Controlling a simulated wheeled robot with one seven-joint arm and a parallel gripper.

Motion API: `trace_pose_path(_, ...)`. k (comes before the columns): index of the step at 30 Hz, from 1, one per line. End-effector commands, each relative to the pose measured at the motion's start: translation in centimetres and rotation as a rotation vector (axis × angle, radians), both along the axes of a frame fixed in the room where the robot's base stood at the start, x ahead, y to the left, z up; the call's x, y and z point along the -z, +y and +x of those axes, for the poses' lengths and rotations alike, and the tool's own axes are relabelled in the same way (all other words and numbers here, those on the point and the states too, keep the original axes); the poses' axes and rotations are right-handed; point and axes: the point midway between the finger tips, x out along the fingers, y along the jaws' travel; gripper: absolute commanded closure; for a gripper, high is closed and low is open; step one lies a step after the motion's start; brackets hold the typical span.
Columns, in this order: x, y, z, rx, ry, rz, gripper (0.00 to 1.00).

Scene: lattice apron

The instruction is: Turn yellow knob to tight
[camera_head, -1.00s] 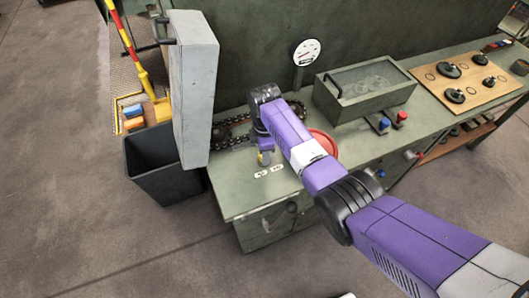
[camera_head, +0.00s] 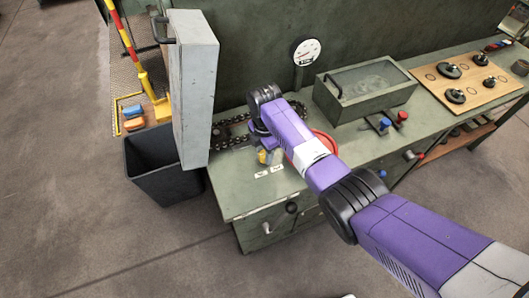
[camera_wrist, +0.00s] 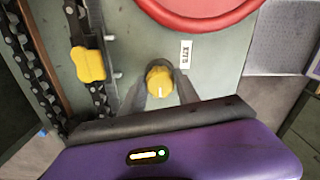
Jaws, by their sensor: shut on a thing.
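The round yellow knob (camera_wrist: 159,78) stands on the green bench top in the wrist view, with a white mark on its face towards the bottom of the picture. My gripper (camera_wrist: 160,92) is shut on it, one grey finger on each side. In the head view my gripper (camera_head: 268,156) is at the bench's left front, mostly hidden by my wrist. A small white label (camera_wrist: 186,54) lies right of the knob; its lettering is turned and hard to read. Two white labels show in the head view, one of them the left label (camera_head: 261,174).
A yellow lobed piece (camera_wrist: 88,64) sits beside the dark chain (camera_wrist: 38,75), left of the knob. A red ring (camera_wrist: 200,12) lies beyond it. A grey upright panel (camera_head: 193,90) stands left of my gripper, above a dark bin (camera_head: 165,170). A gauge (camera_head: 305,52) stands behind.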

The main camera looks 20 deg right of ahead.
Motion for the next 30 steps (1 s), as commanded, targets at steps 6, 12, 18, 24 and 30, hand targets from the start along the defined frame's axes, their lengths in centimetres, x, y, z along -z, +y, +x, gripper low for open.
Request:
trace_pose_path(6,-0.1,0.0,0.1,-0.002,-0.002,-0.001,1.0)
trace_pose_path(12,-0.1,0.0,0.1,-0.002,-0.002,-0.001,0.41)
trace_pose_path(18,0.0,0.0,0.0,-0.001,-0.001,-0.001,0.41)
trace_pose_path(24,-0.8,0.0,0.1,-0.001,-0.002,-0.001,0.41)
trace_pose_path(30,-3.8,0.0,0.1,-0.001,-0.004,0.0,0.41)
